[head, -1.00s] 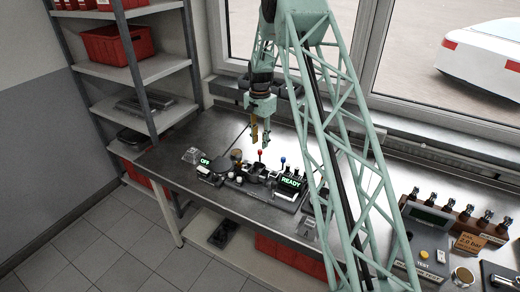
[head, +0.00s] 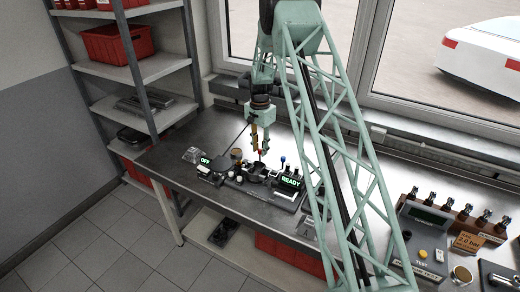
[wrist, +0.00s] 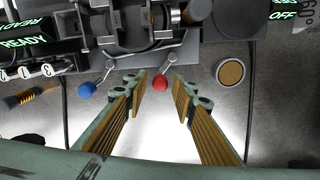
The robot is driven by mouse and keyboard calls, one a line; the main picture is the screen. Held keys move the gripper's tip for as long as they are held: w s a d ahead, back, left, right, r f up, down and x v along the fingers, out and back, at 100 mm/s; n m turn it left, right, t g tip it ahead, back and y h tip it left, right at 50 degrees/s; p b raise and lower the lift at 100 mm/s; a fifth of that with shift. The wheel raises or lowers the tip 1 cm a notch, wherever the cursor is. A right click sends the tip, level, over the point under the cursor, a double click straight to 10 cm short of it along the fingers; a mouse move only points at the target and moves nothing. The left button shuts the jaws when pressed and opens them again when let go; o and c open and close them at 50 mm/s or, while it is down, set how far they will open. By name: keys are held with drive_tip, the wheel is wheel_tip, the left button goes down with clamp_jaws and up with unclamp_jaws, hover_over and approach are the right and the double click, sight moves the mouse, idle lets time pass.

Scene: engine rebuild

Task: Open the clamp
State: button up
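A dark fixture (head: 256,177) on the metal bench carries two levers, one with a red knob and one with a blue knob. I cannot tell which part is the clamp. The red knob (wrist: 160,82) shows between my fingertips in the wrist view, its lever running up to the fixture. The blue knob (wrist: 86,90) is left of it, outside the fingers; in the head view it stands right of the gripper (head: 283,159). My gripper (head: 260,147) points down over the red lever and is open (wrist: 159,88). I cannot tell whether either finger touches the red knob.
Lit displays read READY (head: 290,182) and OFF (head: 205,160). A round tan-topped cup (wrist: 230,71) is right of the fingers in the wrist view. A test panel (head: 425,245) stands on the bench at right. Shelves (head: 140,70) rise at left. The bench's back strip is clear.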

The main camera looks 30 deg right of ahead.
drive_tip(key=c, duration=0.7)
drive_tip(key=shift+w+b, duration=0.1)
drive_tip(key=shift+b, duration=0.2)
drive_tip(key=shift+w+f+n+b, duration=0.1)
drive_tip(key=shift+w+n+b, duration=0.15)
drive_tip(key=shift+n+b, duration=0.45)
drive_tip(key=shift+w+n+b, duration=0.25)
drive_tip(key=shift+n+b, duration=0.1)
drive_tip(key=shift+n, duration=0.55)
drive_tip(key=shift+w+a+n+b, duration=0.55)
drive_tip(key=shift+n+b, duration=0.3)
drive_tip(key=shift+n, duration=1.25)
drive_tip(key=shift+w+a+n+b, duration=0.55)
drive_tip(key=shift+n+b, duration=0.25)
drive_tip(key=shift+n, duration=1.3)
drive_tip(key=shift+w+a+n+b, duration=0.5)
drive_tip(key=shift+n+b, duration=0.35)
drive_tip(key=shift+n, duration=1.25)
